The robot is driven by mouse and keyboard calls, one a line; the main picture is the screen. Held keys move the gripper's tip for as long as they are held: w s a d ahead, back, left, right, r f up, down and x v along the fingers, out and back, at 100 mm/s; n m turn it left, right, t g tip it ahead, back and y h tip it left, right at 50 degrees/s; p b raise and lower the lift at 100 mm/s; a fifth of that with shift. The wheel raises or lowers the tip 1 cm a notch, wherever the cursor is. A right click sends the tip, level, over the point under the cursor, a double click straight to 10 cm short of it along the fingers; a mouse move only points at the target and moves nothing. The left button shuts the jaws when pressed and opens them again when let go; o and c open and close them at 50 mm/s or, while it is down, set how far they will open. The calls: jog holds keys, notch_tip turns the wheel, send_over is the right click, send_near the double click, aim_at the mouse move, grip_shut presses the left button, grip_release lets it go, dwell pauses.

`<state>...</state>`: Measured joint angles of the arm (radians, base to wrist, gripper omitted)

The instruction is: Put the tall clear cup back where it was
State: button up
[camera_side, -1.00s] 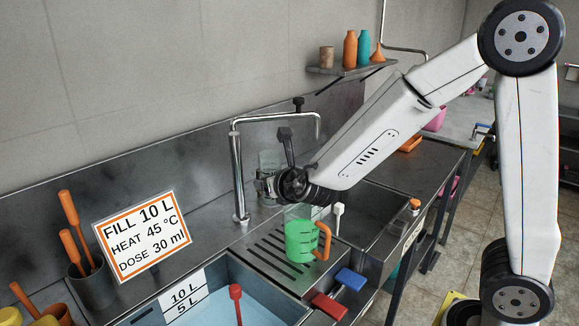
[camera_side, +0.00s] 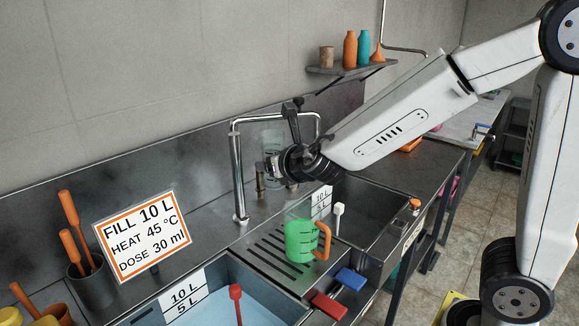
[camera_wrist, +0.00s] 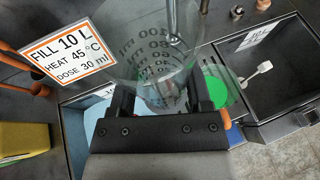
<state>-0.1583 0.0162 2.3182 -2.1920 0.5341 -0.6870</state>
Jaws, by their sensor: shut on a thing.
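The tall clear cup (camera_wrist: 160,50) with dark millilitre markings is between my gripper's (camera_wrist: 160,95) two fingers, which are shut on it. In the side view the clear cup (camera_side: 272,140) is faint, near the tap, partly hidden by my gripper (camera_side: 271,168). It is held above the counter at the back, between the tap and the right sink. A metal rod shows in or behind the cup in the wrist view; I cannot tell which. The cup's contents cannot be told.
A green measuring jug (camera_side: 301,241) with an orange handle stands on the ribbed drainboard (camera_side: 262,258). The bent tap (camera_side: 238,175) rises beside my gripper. Sinks lie on both sides of the drainboard; the left sink holds liquid (camera_side: 262,307). A sign (camera_side: 142,235) stands at left.

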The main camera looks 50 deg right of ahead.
jog(key=s+d+m+g+h, duration=0.3)
jog(key=d+m+h, duration=0.1)
jog(key=d, duration=0.5)
jog(key=s+d+m+g+h, duration=0.3)
jog(key=d+m, duration=0.1)
jog(key=d, duration=0.5)
jog(key=s+d+m+g+h, duration=0.2)
jog(key=s+d+m+g, duration=0.5)
jog(key=s+d, duration=0.35)
notch_tip(320, 180, down, 20)
jog(key=shift+a+n, duration=0.3)
jog(key=shift+f, duration=2.15)
jog(key=shift+f, duration=0.1)
jog(key=shift+f, duration=1.65)
